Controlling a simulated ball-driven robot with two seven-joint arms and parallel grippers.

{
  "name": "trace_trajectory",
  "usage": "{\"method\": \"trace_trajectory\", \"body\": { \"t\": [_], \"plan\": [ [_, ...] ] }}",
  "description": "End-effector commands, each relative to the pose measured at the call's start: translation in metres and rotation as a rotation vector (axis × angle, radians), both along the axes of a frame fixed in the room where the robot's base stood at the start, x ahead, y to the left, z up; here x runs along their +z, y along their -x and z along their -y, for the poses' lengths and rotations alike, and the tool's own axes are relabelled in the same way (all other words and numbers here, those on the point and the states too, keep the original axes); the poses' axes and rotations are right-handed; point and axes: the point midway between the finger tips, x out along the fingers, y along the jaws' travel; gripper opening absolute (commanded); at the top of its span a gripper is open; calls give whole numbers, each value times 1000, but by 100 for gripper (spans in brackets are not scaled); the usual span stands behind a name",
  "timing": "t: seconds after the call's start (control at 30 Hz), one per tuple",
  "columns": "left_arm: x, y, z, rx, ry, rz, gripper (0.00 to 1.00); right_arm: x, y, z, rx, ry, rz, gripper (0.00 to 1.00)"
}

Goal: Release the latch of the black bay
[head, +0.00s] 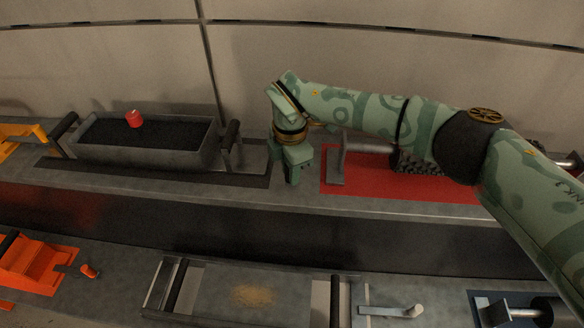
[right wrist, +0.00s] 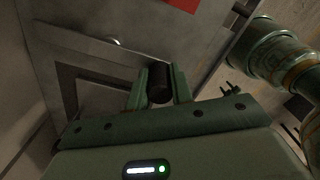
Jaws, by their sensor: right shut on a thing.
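The black bay (head: 252,180) is a dark recess on the far counter, left of centre in the head view. A grey tray (head: 140,155) with dark filling sits in it. My right gripper (head: 292,176) points down at the bay's right end. In the right wrist view its two fingers (right wrist: 158,88) are shut on a short dark cylinder, which looks like the grip of the latch (right wrist: 160,84). In the head view the gripper hides this latch. My left gripper is in neither view.
A red object (head: 134,118) lies on the tray's filling. Right of my gripper is a red bay (head: 400,188) with a grey upright plate. A near counter holds another tray (head: 215,290), a pale lever (head: 400,312) and an orange bay (head: 40,270). A dark gap separates the counters.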

Motion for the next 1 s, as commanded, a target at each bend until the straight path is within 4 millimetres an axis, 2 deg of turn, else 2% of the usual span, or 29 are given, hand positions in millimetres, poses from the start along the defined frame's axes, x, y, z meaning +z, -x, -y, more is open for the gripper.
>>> {"method": "trace_trajectory", "body": {
  "t": [0.27, 0.3, 0.37, 0.63, 0.73, 0.87, 1.0],
  "plan": [
    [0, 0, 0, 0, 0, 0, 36, 3, -2, 0, -3, -3, 8, 0],
    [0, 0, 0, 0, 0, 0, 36, 3, -2, 0, -3, -3, 8, 30],
    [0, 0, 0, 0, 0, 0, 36, 3, -2, 0, -2, -2, 7, 44],
    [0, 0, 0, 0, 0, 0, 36, 2, -1, 0, -1, -2, 4, 44],
    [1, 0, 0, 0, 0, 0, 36, 8, -1, 0, 0, -2, 4, 44],
    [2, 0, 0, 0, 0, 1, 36, 31, -2, 0, -1, -2, 6, 44],
    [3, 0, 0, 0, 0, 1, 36, 69, -2, 0, -1, -2, 8, 44]
  ]
}}
